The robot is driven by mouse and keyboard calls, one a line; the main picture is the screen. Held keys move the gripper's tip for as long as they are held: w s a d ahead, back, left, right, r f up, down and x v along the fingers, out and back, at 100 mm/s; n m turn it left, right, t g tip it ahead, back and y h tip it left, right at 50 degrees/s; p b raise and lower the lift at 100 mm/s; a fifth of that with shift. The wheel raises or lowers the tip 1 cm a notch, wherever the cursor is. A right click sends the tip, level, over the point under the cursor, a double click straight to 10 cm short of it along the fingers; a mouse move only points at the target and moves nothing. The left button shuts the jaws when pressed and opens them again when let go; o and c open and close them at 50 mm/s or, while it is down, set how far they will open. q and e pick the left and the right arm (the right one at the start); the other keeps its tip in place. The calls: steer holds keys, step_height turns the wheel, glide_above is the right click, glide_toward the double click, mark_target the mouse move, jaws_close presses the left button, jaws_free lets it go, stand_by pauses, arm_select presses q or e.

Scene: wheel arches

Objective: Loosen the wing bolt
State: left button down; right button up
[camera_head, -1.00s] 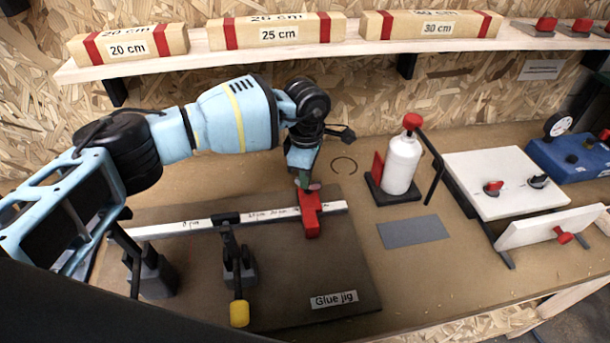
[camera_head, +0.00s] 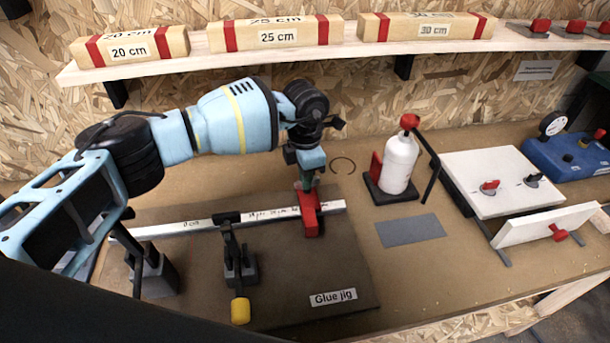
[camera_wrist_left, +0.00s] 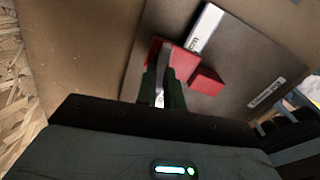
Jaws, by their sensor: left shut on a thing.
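A red stop block (camera_head: 311,213) sits across the white measuring rail (camera_head: 180,228) on the dark glue jig board (camera_head: 300,275). My left gripper (camera_head: 306,186) points down at the far end of the red block and is shut. In the left wrist view its two dark fingers (camera_wrist_left: 164,92) close around a narrow grey piece, which looks like the wing bolt (camera_wrist_left: 164,60), above the red block (camera_wrist_left: 207,82). In the head view the fingers mostly hide the bolt. I cannot tell how far the bolt is turned. My right gripper is not in view.
A black toggle clamp with a yellow tip (camera_head: 240,311) stands on the board. A white glue bottle (camera_head: 401,163) in a black holder and a grey mat (camera_head: 408,230) are to the right. A shelf (camera_head: 200,60) with labelled wood blocks runs behind my arm.

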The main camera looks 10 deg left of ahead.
arm_select(q)
steer(key=shift+s+f, duration=0.15)
steer(key=shift+f, duration=0.25)
steer(key=c, duration=1.8)
jaws_free()
steer(key=o, duration=0.3)
steer(key=shift+r, duration=0.15)
steer(key=shift+r, duration=0.2)
steer(key=shift+r, duration=3.75)
